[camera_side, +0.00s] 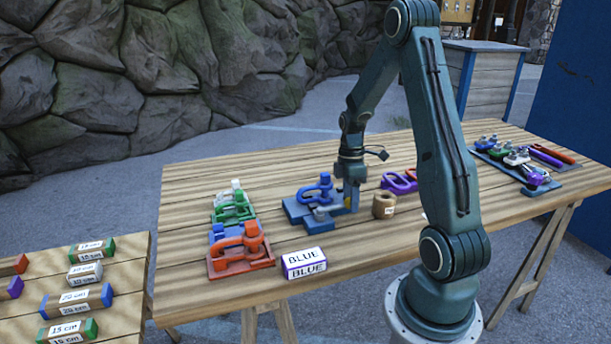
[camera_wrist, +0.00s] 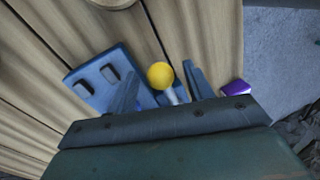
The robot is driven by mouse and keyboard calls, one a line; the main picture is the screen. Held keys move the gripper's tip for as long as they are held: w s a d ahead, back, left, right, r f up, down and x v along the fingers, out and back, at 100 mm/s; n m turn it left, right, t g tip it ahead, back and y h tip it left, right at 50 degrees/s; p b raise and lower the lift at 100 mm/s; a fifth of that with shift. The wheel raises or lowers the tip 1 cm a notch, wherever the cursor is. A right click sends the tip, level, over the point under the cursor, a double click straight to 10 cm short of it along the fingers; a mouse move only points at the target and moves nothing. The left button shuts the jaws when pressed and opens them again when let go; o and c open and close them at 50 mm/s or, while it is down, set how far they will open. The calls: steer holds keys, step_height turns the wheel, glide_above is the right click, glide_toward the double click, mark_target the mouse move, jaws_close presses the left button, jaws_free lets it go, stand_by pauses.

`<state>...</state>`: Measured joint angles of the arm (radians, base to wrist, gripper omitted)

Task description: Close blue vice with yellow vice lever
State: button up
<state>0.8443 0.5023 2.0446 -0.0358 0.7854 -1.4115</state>
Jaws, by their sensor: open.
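The blue vice (camera_side: 296,213) stands on the wooden table, with a blue clamp-like top part in the side view. My gripper (camera_side: 352,203) points down at its right side. In the wrist view, a blue slotted plate (camera_wrist: 91,92) lies left of my gripper (camera_wrist: 162,80). The round yellow knob of the vice lever (camera_wrist: 160,75) shows between the two fingers, with a short pale shaft below it. The fingers are open, with a visible gap on the right of the knob. The yellow knob is not clear in the side view.
Red (camera_side: 240,252) and green clamps (camera_side: 233,208) stand left of the vice. A box marked BLUE (camera_side: 304,263) lies in front. A brown roll (camera_side: 384,205) and purple rings (camera_side: 398,182) are close on the right. A tool tray (camera_side: 525,165) is farther right.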

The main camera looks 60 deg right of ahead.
jaws_close()
